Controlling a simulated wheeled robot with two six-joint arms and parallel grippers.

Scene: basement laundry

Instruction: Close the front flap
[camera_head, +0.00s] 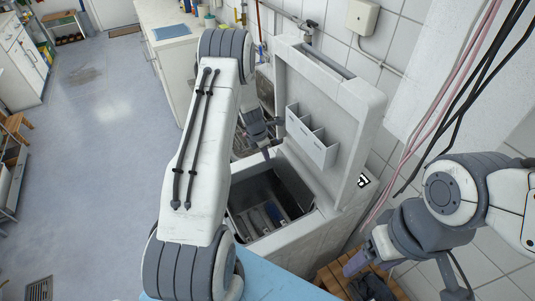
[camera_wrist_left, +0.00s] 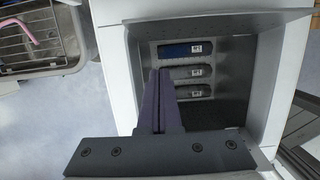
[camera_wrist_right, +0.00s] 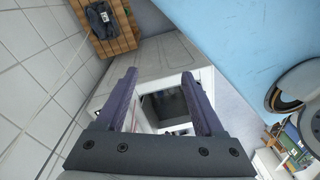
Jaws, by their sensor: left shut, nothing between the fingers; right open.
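A white top-loading machine has its large lid (camera_head: 345,95) standing open, with a white compartment tray (camera_head: 311,138) on its inner face. Its opening (camera_head: 236,217) shows a dark interior with several labelled grey bars (camera_wrist_left: 188,72), one with blue. I cannot tell which part is the front flap. My left gripper (camera_head: 268,153) is shut and empty; in the left wrist view its fingers (camera_wrist_left: 160,75) lie over the opening. My right gripper (camera_head: 362,268) is open and empty, to the right of the machine; its parted fingers show in the right wrist view (camera_wrist_right: 160,85).
A wooden slatted stool (camera_head: 330,272) with a dark object (camera_wrist_right: 98,17) stands near my right gripper. A tiled wall with pipes and hanging cables (camera_head: 465,75) is close on the right. A white counter (camera_head: 165,60) stands behind left; the floor at left (camera_head: 90,150) is clear.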

